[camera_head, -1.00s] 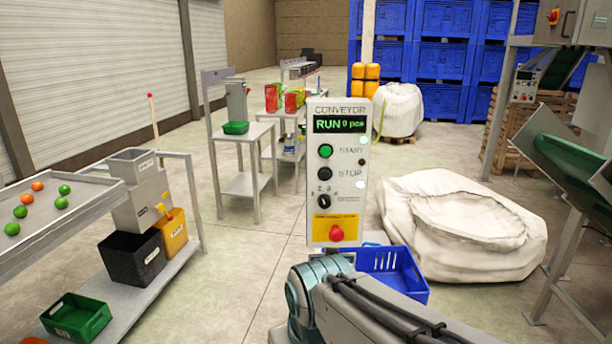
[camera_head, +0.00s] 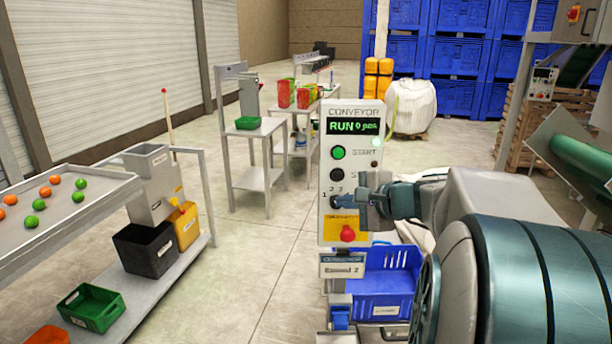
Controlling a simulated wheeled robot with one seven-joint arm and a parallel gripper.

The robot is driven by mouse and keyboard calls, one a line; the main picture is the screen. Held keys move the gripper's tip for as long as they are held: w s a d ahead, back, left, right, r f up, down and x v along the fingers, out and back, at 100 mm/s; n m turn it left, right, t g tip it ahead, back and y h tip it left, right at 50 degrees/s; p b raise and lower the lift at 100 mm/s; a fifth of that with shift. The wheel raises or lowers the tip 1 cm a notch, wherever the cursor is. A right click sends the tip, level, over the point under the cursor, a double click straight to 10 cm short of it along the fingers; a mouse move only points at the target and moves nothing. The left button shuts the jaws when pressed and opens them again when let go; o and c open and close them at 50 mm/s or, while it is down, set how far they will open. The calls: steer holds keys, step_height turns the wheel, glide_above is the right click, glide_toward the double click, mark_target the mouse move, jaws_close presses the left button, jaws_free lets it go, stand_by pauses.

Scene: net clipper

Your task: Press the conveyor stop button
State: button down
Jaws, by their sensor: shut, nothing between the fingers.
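The grey conveyor control panel (camera_head: 326,215) stands upright at the middle of the head view. Its display (camera_head: 354,127) reads "RUN 0 pcs". The green START button (camera_head: 338,153) sits above the black STOP button (camera_head: 336,174). The selector knob (camera_head: 335,201) is below STOP, and a red mushroom button (camera_head: 347,233) is at the bottom. My gripper (camera_head: 352,198) is shut and empty, in front of the panel at about knob height. Its tip lies just below and right of the STOP button and covers most of the STOP label. I cannot tell whether it touches the panel.
A blue crate (camera_head: 385,285) stands below the panel. A tray table (camera_head: 60,222) with several green and orange balls is at the left, with bins below. Shelves (camera_head: 258,175) stand behind, and a green conveyor (camera_head: 585,165) is at the right. The centre-left floor is clear.

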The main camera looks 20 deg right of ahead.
mark_target(344, 182)
steer(key=shift+w+r, duration=0.1)
steer(key=shift+w, duration=0.05)
steer(key=shift+w+d+p, duration=0.3)
steer(key=shift+w+d, duration=0.2)
steer(key=shift+w, duration=0.85)
steer(key=shift+w+d+p, duration=0.25)
steer(key=shift+w+d, duration=0.3)
steer(key=shift+w, duration=0.75)
steer(key=shift+w+d+p, duration=0.3)
steer(key=shift+w+d, duration=0.2)
steer(key=shift+w, duration=0.85)
steer(key=shift+w, duration=0.1)
steer(key=shift+w+d, duration=0.2)
steer(key=shift+w, duration=0.05)
steer(key=shift+w+d+b, duration=0.15)
steer(key=shift+w+b, duration=0.15)
steer(key=shift+w, duration=0.15)
steer(key=shift+s, duration=0.1)
steer(key=shift+s+a+b, duration=0.3)
steer(key=shift+s+b, duration=0.2)
steer(key=shift+s, duration=0.2)
